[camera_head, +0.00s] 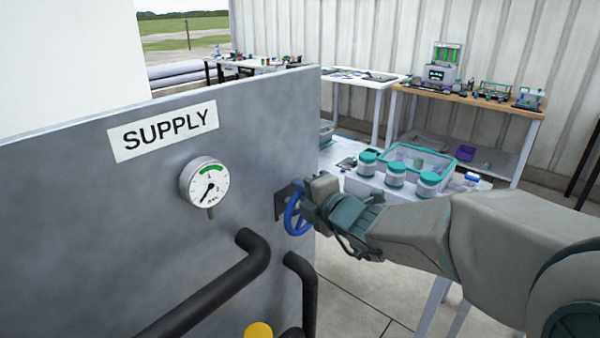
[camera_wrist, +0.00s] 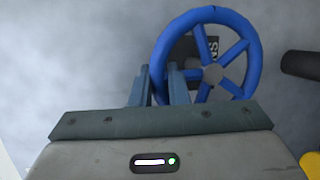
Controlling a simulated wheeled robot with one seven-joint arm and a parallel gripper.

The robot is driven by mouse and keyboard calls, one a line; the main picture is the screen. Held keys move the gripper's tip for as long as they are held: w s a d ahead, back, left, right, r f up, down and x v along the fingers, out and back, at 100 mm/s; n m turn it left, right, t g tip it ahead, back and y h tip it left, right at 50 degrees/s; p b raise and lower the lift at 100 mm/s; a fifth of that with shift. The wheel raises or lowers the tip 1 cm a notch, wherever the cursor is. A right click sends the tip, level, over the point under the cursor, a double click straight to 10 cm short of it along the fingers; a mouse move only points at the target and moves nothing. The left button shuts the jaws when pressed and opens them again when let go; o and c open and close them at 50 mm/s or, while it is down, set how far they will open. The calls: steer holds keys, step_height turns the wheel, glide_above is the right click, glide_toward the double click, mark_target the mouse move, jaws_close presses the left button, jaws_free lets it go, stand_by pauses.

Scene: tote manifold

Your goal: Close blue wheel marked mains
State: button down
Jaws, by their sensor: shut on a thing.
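The blue wheel (camera_head: 295,215) is mounted on the grey panel at its right side, partly hidden behind my gripper. In the wrist view the blue wheel (camera_wrist: 250,50) shows its spokes and grey hub. A dark label behind it shows only part of its lettering, so I cannot read the full marking. My gripper (camera_head: 305,205) is at the wheel. In the wrist view its two fingers (camera_wrist: 158,82) are close together at the wheel's left rim, shut on it.
The grey panel (camera_head: 110,220) carries a "SUPPLY" sign (camera_head: 164,131) and a pressure gauge (camera_head: 204,182). Black pipes (camera_head: 215,290) stick out below the wheel, near a yellow round part (camera_head: 258,330). Behind stands a table with teal-lidded jars (camera_head: 396,174) and a clear tote (camera_head: 425,160).

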steer(key=shift+w+d+r+m+g+p, duration=0.15)
steer(key=shift+m+p, duration=0.1)
steer(key=shift+p, duration=0.3)
steer(key=shift+w+f+m+g+p, duration=0.15)
steer(key=shift+m+p, duration=0.1)
steer(key=shift+p, duration=0.3)
steer(key=c, duration=1.4)
jaws_free()
steer(key=shift+d, duration=0.1)
steer(key=shift+c, duration=0.2)
steer(key=v, duration=1.3)
steer(key=shift+s+d, duration=0.2)
steer(key=shift+s, duration=0.1)
steer(key=shift+r, duration=0.1)
